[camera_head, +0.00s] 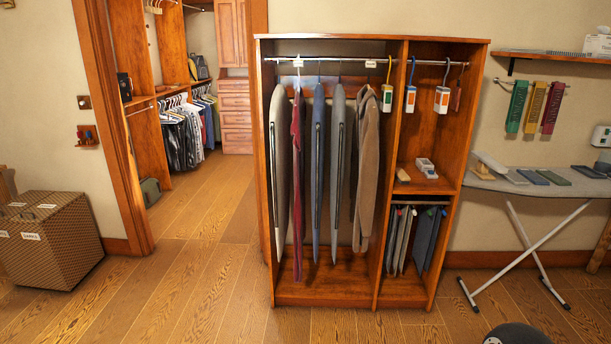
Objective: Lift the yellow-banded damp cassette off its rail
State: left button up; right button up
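Three small white cassettes with coloured bands hang from hooks on the wardrobe's metal rail (430,62). The left cassette (387,98) has a yellowish hook and hangs at the divider, close to a brown coat. The bands are too small to tell for sure which is yellow. A yellow hanging strip (535,107) also shows on a separate wall rail, between a green and a red one. Neither of my grippers is in view.
The wardrobe's left bay holds several hanging garments, including a brown coat (367,165). Small items sit on a shelf (420,184) below the cassettes. An ironing board (545,187) stands right, a woven box (50,240) left. The floor in front is mostly clear; a dark rounded shape (517,335) shows at the bottom edge.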

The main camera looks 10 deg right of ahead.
aim_at(387, 90)
jog(key=z, duration=0.25)
jog(key=i, duration=1.35)
jog(key=z, duration=0.7)
jog(key=i, duration=1.15)
jog(key=z, duration=0.45)
